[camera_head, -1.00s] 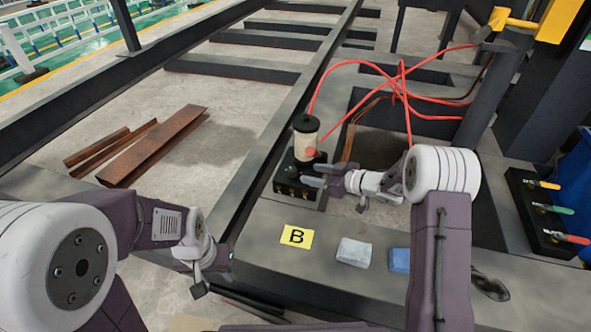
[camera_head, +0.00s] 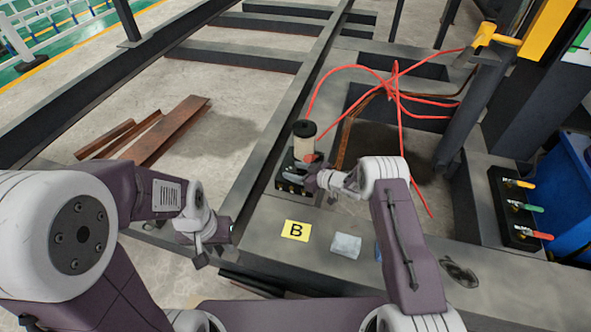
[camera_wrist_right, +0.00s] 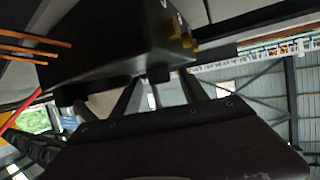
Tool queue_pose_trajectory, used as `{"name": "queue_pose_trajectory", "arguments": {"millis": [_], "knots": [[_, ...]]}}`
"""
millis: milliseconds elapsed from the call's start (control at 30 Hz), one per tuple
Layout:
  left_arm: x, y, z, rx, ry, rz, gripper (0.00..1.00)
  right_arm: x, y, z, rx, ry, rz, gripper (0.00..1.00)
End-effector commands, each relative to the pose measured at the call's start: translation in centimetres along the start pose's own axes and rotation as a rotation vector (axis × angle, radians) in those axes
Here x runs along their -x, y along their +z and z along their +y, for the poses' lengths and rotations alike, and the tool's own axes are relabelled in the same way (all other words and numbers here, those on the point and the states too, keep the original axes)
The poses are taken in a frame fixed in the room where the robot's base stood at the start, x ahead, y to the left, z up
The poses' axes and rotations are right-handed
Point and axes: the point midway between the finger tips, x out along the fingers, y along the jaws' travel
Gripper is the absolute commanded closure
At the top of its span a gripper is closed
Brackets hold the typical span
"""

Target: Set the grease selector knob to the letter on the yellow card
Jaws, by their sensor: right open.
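The yellow card (camera_head: 296,230) with the letter B lies flat on the dark beam in the head view. Behind it stands the grease unit, a black block (camera_head: 287,183) with brass fittings on its front and a pale reservoir (camera_head: 304,145) with a black cap. My right gripper (camera_head: 307,176) is at the block's right side, open, covering part of it. The selector knob and its letters cannot be made out. In the right wrist view the dark block (camera_wrist_right: 120,35) and brass fittings (camera_wrist_right: 183,38) are close to the fingers. My left gripper (camera_head: 215,255) hangs at the left, away from the unit.
A grey-white cloth or block (camera_head: 346,245) lies right of the card, with a blue item partly behind my right arm. Red hoses (camera_head: 400,90) loop behind the unit. A panel with coloured levers (camera_head: 522,208) stands at the right. Rusty steel pieces (camera_head: 170,130) lie on the floor.

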Motion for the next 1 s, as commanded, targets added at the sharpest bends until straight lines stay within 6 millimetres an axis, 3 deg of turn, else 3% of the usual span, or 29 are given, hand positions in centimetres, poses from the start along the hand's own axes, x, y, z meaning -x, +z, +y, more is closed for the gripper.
{"name": "queue_pose_trajectory", "arguments": {"millis": [67,233,667,833,1000], "knots": [[0.0,0.0,0.0,0.0,0.0,0.0,0.64,0.0,0.0,0.0,0.0,0.0,0.0,0.52],[0.0,0.0,0.0,0.0,0.0,0.0,0.64,0.0,0.0,0.0,0.0,0.0,0.0,0.99],[1.2,-0.1,0.0,0.0,0.0,0.0,0.64,0.1,-0.3,-0.2,-0.032,0.071,-0.002,1.0],[1.9,-0.2,0.0,0.0,0.0,0.0,0.64,0.0,-0.2,-0.5,-0.078,0.183,-0.003,1.0],[0.8,-0.1,0.0,0.0,0.0,0.0,0.64,-0.3,0.2,-0.9,-0.135,0.326,-0.001,1.0]]}}
